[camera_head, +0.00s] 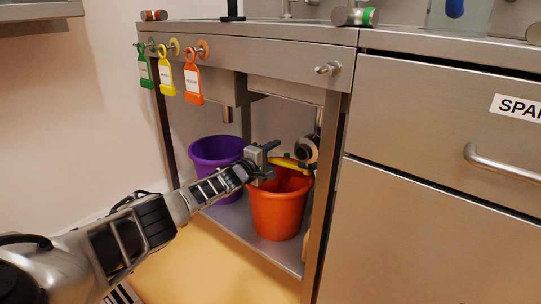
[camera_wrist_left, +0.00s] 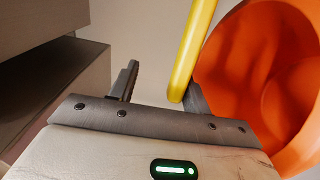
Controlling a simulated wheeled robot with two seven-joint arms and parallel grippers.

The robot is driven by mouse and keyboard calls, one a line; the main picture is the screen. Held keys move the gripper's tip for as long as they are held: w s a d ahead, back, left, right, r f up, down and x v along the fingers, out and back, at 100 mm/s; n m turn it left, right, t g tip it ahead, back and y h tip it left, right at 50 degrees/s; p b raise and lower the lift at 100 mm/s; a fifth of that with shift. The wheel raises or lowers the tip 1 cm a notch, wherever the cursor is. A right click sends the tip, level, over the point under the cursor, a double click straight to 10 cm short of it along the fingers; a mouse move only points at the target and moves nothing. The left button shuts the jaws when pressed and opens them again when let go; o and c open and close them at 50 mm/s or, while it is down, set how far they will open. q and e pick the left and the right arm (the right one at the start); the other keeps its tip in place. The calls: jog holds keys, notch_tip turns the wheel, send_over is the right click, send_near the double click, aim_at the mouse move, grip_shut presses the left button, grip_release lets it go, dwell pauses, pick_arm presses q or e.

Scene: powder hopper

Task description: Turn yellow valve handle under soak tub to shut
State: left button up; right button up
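The yellow valve handle (camera_head: 285,162) extends left from a grey round valve body (camera_head: 307,150) under the counter, above the orange bucket. My left gripper (camera_head: 268,158) is at the handle's left end. In the left wrist view the handle (camera_wrist_left: 193,45) comes down from the top, its end close to the right finger. The left gripper (camera_wrist_left: 160,90) is open, its fingers apart. I cannot tell whether the handle end touches the finger. My right gripper is not in view.
An orange bucket (camera_head: 278,212) and a purple bucket (camera_head: 213,152) stand on the lower shelf. The steel table leg (camera_head: 325,200) is close right of the valve. Green, yellow and orange tags (camera_head: 193,87) hang at the front rail. A closed drawer (camera_head: 440,120) is at right.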

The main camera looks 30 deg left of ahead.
pick_arm(q)
jog(key=shift+w+d+f, duration=0.1)
jog(key=shift+d+f, duration=0.2)
jog(key=shift+f, duration=0.25)
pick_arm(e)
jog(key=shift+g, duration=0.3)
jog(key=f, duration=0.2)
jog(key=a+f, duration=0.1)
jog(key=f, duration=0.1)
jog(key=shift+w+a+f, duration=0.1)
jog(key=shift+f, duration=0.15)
pick_arm(q)
jog(key=s+p, duration=0.9)
jog(key=p, duration=0.2)
jog(key=shift+a+f, duration=0.2)
jog(key=shift+a, duration=0.25)
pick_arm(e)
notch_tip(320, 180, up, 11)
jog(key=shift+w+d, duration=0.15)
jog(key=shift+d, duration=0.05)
